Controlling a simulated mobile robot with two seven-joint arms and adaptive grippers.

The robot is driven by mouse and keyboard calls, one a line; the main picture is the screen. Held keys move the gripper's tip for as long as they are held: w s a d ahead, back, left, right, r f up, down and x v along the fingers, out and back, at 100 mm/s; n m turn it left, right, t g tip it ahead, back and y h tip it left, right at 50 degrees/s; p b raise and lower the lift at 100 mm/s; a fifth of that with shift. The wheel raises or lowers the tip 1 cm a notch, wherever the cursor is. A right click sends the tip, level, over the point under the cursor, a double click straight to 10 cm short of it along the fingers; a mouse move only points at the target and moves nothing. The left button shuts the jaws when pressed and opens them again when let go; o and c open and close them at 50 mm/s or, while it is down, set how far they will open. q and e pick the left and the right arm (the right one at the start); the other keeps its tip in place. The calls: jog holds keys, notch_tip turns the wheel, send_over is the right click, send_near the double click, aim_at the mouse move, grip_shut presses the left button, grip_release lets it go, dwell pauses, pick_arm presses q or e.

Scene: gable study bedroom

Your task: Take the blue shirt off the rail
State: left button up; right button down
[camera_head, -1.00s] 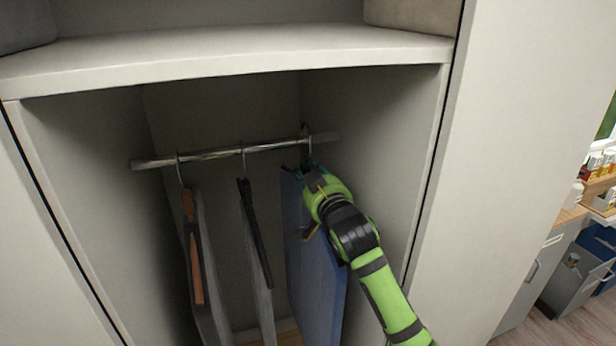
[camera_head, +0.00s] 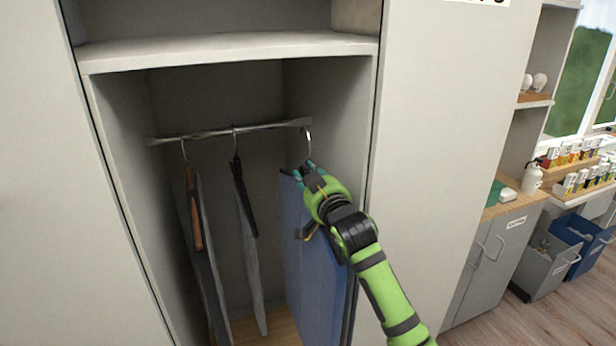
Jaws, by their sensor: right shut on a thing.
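The blue shirt (camera_head: 315,270) hangs upright from its hanger at the right side of the open wardrobe. My right gripper (camera_head: 309,172) is shut on the top of its hanger, near the hook. The hanger's hook (camera_head: 308,142) shows above the fingers. Its top lies just below the right end of the rail (camera_head: 215,133) in the picture, and it looks free of the rail and nearer to me. My gripper and arm hide part of the shirt's shoulder. My left gripper is not in view.
Two grey garments hang on the rail, one on a brown hanger (camera_head: 193,205) and one on a dark hanger (camera_head: 244,200). The wardrobe's shelf (camera_head: 225,50) is above, and its right side panel (camera_head: 335,115) is close to my arm. Cabinets and bins stand farther right.

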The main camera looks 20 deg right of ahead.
jog(key=shift+w, duration=0.2)
jog(key=shift+r, duration=0.15)
jog(key=shift+s+r, duration=0.1)
jog(key=shift+r, duration=1)
jog(key=shift+s, duration=0.1)
jog(key=shift+s+d, duration=0.2)
jog(key=shift+s, duration=3.25)
